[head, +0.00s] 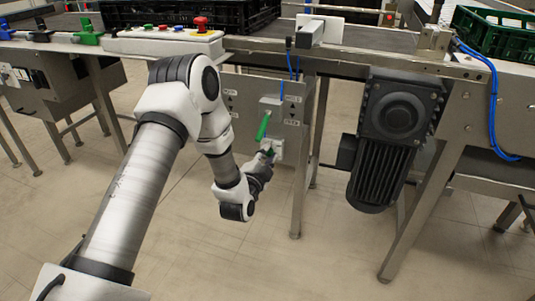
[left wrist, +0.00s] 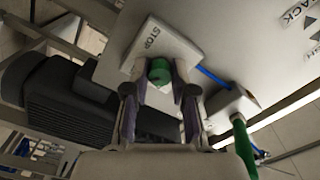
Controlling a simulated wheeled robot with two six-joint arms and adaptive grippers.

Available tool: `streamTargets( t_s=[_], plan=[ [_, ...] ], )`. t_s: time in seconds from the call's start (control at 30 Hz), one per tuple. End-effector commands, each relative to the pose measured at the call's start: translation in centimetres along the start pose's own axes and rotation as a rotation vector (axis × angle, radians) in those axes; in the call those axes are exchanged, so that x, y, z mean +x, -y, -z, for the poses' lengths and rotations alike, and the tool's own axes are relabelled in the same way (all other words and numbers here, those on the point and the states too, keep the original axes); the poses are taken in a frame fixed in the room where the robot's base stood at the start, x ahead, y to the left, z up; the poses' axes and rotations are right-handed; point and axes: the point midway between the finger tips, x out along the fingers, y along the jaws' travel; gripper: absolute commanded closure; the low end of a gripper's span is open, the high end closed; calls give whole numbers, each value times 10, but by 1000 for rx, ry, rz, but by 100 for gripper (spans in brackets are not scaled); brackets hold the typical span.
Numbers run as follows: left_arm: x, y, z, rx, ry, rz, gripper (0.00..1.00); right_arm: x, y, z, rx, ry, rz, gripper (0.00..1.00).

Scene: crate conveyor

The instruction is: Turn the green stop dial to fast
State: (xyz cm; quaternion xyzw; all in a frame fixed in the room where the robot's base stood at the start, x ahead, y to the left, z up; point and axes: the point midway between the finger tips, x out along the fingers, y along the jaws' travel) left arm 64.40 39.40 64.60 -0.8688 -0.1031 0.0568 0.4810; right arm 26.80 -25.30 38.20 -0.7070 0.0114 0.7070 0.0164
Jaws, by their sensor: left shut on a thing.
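The green stop dial (left wrist: 160,71) sits on a light box (left wrist: 150,45) marked STOP. In the left wrist view my left gripper (left wrist: 160,88) has one finger on each side of the dial and is shut on it. In the head view the left gripper (head: 266,158) is at the lower box (head: 279,147) on the panel, and the dial is mostly hidden by the fingers. No fast mark on the dial box can be read. My right gripper is not in view.
A green lever (head: 262,127) sticks out just above the dial; it also shows close beside my gripper in the left wrist view (left wrist: 243,145). A dark motor (head: 385,140) hangs right of the panel (head: 245,112). Black and green crates (head: 490,32) stand above.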

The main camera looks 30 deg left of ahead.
Motion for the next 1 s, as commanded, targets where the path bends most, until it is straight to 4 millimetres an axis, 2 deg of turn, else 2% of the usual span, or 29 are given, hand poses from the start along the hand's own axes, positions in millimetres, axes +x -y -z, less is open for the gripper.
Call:
streamTargets(
  t_s=[0.17,0.2,0.27,0.57,0.67,0.77,1.0],
  plan=[
    [0,-1,0,0,0,-2,100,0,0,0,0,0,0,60],
    [0,-1,0,0,0,-2,68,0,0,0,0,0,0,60],
    [0,-1,0,0,0,-2,49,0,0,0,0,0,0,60],
    [-1,0,0,-1,0,-1,49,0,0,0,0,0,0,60],
    [-9,0,0,-1,1,-1,49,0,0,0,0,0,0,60],
    [-27,-1,-1,-1,3,-4,49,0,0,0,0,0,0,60],
    [-89,-1,-1,-1,3,-5,49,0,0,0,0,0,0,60]
  ],
)
